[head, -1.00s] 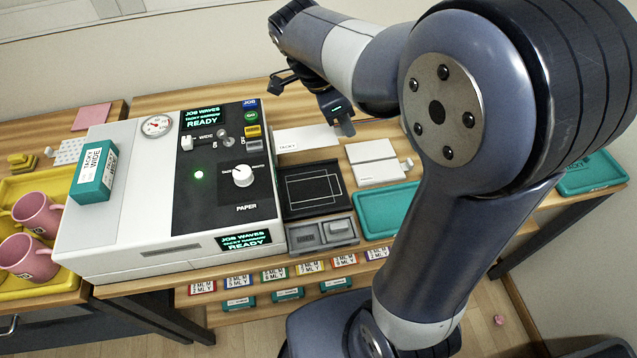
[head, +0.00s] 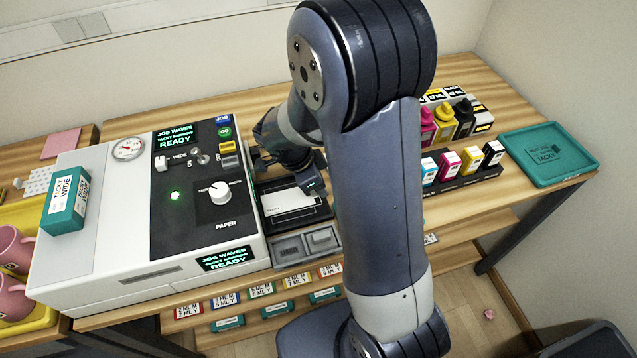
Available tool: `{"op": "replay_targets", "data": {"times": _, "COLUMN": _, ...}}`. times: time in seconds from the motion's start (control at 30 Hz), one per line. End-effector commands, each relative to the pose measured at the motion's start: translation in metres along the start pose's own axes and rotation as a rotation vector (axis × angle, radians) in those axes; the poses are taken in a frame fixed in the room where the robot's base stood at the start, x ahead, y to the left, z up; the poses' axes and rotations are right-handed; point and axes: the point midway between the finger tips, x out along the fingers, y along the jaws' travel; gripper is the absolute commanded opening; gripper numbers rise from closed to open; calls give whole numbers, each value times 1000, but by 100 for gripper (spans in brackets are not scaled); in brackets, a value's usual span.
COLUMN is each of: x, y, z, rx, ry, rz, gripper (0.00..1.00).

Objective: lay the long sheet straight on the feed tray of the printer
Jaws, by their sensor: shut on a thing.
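The printer (head: 108,185) is a white box with a black control panel; its displays read READY. At its right side is the black feed tray (head: 279,226), partly hidden by my arm. The white long sheet (head: 287,202) is over the tray, its visible part roughly in line with it, with small print at its left end. My gripper (head: 314,188) is shut on the sheet near its right end. The sheet's far right end is hidden behind my arm. I cannot tell whether the sheet touches the tray or is held just above it.
A teal TACKY WIDE box (head: 66,203) stands on the printer. Ink bottles (head: 444,120) and cartridges (head: 463,163) stand right of my arm, with a teal tray (head: 547,157) beyond. Pink mugs (head: 14,250) stand at the left.

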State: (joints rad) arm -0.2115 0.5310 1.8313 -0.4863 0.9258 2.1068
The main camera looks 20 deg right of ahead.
Motion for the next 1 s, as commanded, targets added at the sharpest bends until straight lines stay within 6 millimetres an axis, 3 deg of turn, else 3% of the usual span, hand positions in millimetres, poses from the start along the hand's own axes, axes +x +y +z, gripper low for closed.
{"op": "replay_targets", "data": {"times": 0.43, "x": 7, "y": 0, "z": 3, "rx": 0, "ry": 0, "rz": -1, "gripper": 0}}
{"op": "replay_targets", "data": {"times": 0.47, "x": 6, "y": 0, "z": 3, "rx": 0, "ry": 0, "rz": -1, "gripper": 23}}
{"op": "replay_targets", "data": {"times": 0.7, "x": 5, "y": 0, "z": 2, "rx": 0, "ry": 0, "rz": -1, "gripper": 42}}
{"op": "replay_targets", "data": {"times": 1.0, "x": 4, "y": 0, "z": 1, "rx": 0, "ry": 0, "rz": 0, "gripper": 44}}
